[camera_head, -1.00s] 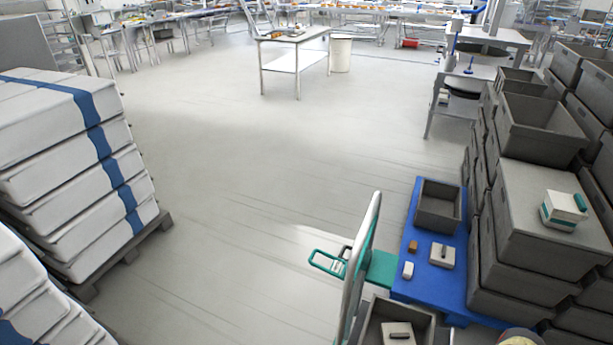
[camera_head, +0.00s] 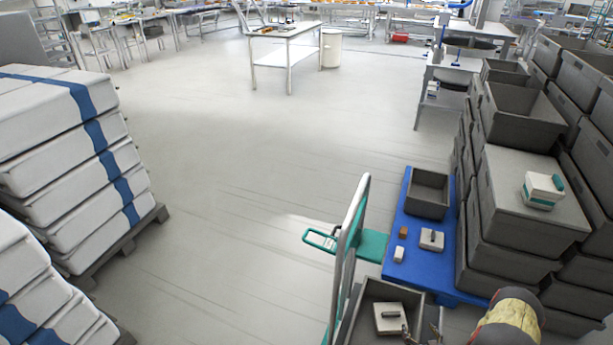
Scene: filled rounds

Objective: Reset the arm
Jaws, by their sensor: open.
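My gripper (camera_head: 422,333) shows at the bottom edge, partly cut off by the frame. Its dark fingers are spread apart over the right side of a grey bin (camera_head: 357,328), and nothing shows between them. My arm's beige and black link is at the bottom right. A white box with a dark handle-like top (camera_head: 388,318) lies in the bin, just left of the gripper; I cannot tell whether they touch.
A trolley with an upright grey handle (camera_head: 352,225) stands beside the bin. A blue platform (camera_head: 412,255) carries a small grey bin (camera_head: 428,193), a white box (camera_head: 431,239) and small blocks. Stacked grey crates (camera_head: 510,215) rise at right, stacked white sacks (camera_head: 75,190) at left. Middle floor is clear.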

